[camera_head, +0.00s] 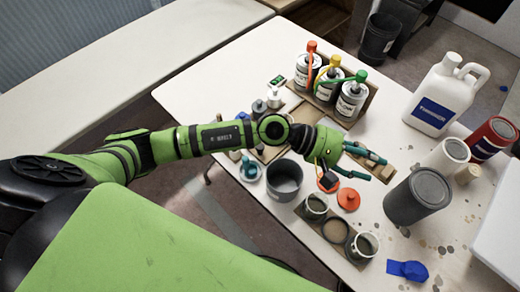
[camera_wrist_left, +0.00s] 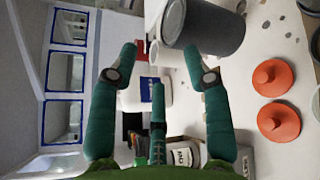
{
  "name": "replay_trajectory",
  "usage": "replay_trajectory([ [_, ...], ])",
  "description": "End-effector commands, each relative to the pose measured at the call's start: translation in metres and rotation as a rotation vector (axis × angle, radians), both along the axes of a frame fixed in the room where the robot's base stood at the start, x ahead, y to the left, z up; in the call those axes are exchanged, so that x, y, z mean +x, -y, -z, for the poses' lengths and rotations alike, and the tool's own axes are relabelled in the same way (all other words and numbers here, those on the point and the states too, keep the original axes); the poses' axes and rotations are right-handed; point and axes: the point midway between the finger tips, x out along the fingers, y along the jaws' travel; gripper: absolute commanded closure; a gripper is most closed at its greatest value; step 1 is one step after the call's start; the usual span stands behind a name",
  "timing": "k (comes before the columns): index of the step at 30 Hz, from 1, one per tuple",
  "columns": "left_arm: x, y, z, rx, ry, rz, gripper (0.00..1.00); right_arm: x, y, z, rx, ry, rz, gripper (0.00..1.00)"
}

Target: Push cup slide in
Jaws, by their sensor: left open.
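The wooden cup slide (camera_head: 322,236) lies near the table's front edge, at the lower middle of the head view. It carries a small cup (camera_head: 316,204), a dark ring (camera_head: 335,230) and another small cup (camera_head: 364,244). My left gripper (camera_head: 358,166) is open and empty, beyond the slide and apart from it, with its fingers pointing right. Its spread teal fingers also show in the left wrist view (camera_wrist_left: 159,72), with nothing between them. I cannot make out the slide in the left wrist view. My right gripper is not in view.
A grey pot (camera_head: 284,182) stands left of the slide, and an orange lid (camera_head: 348,199) lies beside it. A dark grey canister (camera_head: 417,196) stands to the right. Several labelled cans (camera_head: 351,101) stand in a rack behind. A blue cloth (camera_head: 408,270) lies at front right.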

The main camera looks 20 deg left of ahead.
Motion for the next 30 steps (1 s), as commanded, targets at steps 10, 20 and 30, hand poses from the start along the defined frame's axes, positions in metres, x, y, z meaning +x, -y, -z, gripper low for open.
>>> replay_trajectory([
  [10, 0.021, -0.178, 0.102, 0.972, -0.060, 0.223, 0.51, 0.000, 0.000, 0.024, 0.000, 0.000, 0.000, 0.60],
  [20, 0.037, -0.270, 0.123, 1.312, -0.149, 0.156, 0.51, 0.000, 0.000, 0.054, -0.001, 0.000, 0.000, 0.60],
  [30, 0.035, -0.270, 0.166, 1.315, -0.156, 0.159, 0.51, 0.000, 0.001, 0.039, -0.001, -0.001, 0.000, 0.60],
])
